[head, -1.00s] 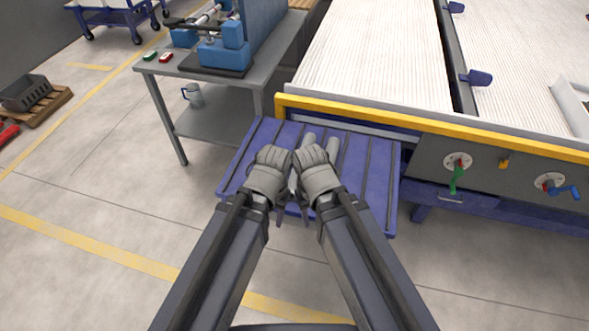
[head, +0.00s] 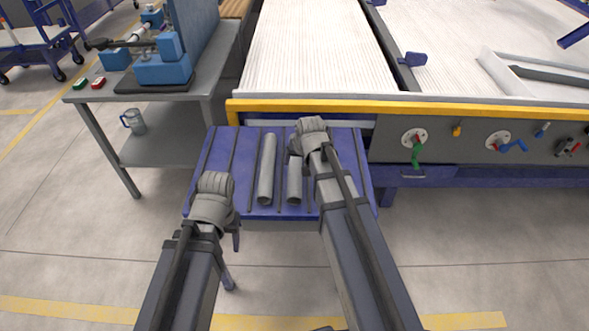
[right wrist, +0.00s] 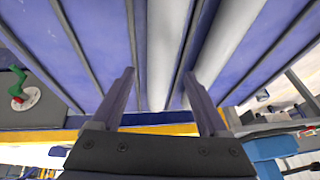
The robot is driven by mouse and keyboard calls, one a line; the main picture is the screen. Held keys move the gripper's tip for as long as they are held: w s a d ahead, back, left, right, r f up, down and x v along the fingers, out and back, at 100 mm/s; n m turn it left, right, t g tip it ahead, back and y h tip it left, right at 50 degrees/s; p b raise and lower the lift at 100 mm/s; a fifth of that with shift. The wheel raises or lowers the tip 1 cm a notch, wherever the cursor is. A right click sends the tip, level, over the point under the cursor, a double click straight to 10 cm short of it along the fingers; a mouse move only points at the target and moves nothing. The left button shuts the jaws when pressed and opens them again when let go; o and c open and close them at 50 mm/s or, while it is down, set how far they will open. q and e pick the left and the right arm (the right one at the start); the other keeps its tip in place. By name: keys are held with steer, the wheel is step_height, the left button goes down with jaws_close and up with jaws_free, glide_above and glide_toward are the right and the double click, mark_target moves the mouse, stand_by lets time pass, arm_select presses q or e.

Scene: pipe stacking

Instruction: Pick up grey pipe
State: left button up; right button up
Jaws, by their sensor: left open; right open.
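Two grey pipes lie side by side on a blue ribbed stand: a left one (head: 267,170) and a right one (head: 295,182). My right gripper (head: 312,140) is over the far right part of the stand and partly covers the right pipe's far end. In the right wrist view, my open right gripper (right wrist: 158,74) has a grey pipe (right wrist: 167,45) in line between its fingers; contact cannot be told. The other pipe (right wrist: 232,38) is beside it. My left gripper (head: 214,190) is open and empty at the stand's front left corner, apart from the pipes.
The blue stand (head: 222,150) has raised ribs between the pipes. Behind it is a conveyor with a yellow edge (head: 300,107). A grey workbench (head: 215,60) with a blue machine stands at the back left. The floor in front is clear.

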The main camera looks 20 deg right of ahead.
mark_target(296, 167)
steer(key=shift+b+x, duration=3.5)
steer(key=shift+x, duration=0.4)
steer(key=shift+a+r, duration=0.1)
steer(key=shift+a, duration=0.05)
jaws_close()
